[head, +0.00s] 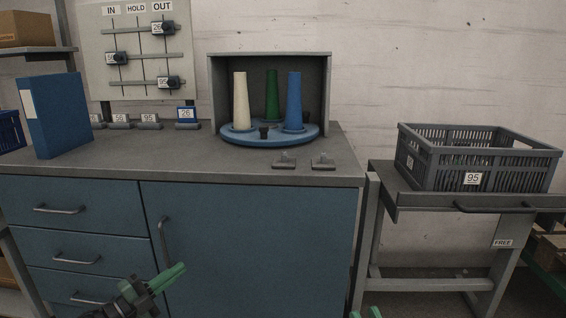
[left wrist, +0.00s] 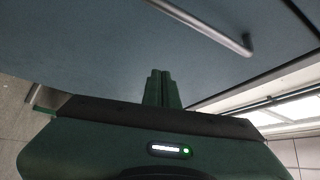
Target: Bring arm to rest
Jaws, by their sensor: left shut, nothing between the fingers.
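My left gripper (head: 170,277) is low in front of the blue cabinet, with its green fingers together and nothing between them. In the left wrist view its shut fingers (left wrist: 162,88) point toward a blue cabinet front with a grey bar handle (left wrist: 210,25). I cannot tell whether they touch it. Of my right gripper (head: 366,313) only green tips show at the bottom edge of the head view. Its jaw state is unclear.
The blue cabinet (head: 250,235) carries a round blue tray (head: 228,136) with white, green and blue cones, and a blue binder (head: 58,115). A grey crate (head: 480,157) labelled 95 stands on a side stand (head: 385,182). Floor between cabinet and stand looks narrow.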

